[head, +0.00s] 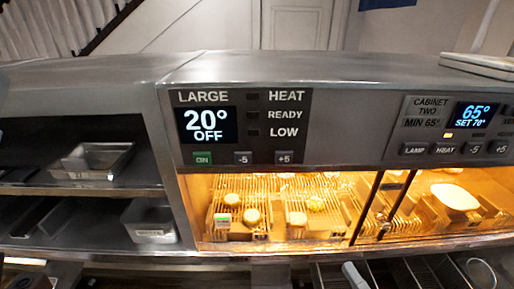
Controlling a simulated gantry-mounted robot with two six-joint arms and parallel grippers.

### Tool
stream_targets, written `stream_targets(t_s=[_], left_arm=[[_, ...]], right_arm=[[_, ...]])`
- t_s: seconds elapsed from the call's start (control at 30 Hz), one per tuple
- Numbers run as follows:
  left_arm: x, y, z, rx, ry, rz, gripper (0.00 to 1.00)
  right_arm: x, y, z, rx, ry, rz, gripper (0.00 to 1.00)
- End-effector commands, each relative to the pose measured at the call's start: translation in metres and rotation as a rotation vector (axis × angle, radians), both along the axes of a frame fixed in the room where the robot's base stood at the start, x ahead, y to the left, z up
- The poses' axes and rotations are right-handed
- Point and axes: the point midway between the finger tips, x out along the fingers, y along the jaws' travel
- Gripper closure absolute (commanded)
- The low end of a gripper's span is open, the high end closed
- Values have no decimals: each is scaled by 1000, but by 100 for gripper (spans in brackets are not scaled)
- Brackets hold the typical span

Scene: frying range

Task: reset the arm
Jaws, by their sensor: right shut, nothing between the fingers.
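My right gripper (352,270) seems to be the pale, rounded part at the bottom edge, right of the middle in the head view. Only a small part of it shows. It is shut, holds nothing and is in front of and below the lit heated cabinet (225,178). My left gripper is not in view.
The lit cabinet holds several pale round items (297,218) on wire racks. A control panel (240,126) above it reads 20° OFF. A second panel (456,122) reads 65°. Dark shelves at left hold metal pans (93,158). Wire baskets (425,270) show at bottom right.

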Motion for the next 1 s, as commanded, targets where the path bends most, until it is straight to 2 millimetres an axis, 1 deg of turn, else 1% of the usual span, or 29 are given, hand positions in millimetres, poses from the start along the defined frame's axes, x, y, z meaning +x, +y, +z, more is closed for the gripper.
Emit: stream_targets(t_s=[0.03, 0.07, 0.1, 0.17, 0.2, 0.27, 0.3, 0.37, 0.4, 0.47, 0.5, 0.53, 0.57, 0.6, 0.7, 0.8, 1.0], left_arm=[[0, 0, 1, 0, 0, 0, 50], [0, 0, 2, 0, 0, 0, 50], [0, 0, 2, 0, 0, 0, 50], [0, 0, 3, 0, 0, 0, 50], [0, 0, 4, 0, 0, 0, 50], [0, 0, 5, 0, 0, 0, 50], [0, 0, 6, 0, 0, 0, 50], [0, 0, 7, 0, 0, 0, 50], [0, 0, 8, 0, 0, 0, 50], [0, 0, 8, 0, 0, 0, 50], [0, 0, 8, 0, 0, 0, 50], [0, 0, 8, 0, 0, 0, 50], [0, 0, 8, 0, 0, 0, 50], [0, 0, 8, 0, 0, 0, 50], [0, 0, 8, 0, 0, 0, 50], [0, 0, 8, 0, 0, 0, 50], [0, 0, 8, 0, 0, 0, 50]], right_arm=[[5, 8, 23, -28, -50, 10, 100], [7, 12, 36, -47, -79, 13, 100], [10, 18, 55, -78, -123, 14, 100], [13, 27, 87, -137, -200, 7, 100], [13, 34, 113, -185, -261, -6, 100], [11, 46, 156, -273, -372, -43, 100], [7, 53, 188, -340, -454, -83, 100], [-3, 60, 236, -446, -577, -169, 100], [-11, 62, 266, -516, -653, -243, 100], [-26, 61, 305, -617, -749, -370, 100], [-36, 56, 327, -686, -797, -469, 100], [-44, 51, 341, -740, -823, -551, 100], [-50, 43, 352, -800, -836, -637, 100], [-53, 30, 357, -892, -825, -749, 100], [-49, 12, 352, -1066, -768, -897, 100], [-48, 12, 351, -1128, -761, -925, 100], [-47, 12, 350, -1135, -762, -927, 100]])
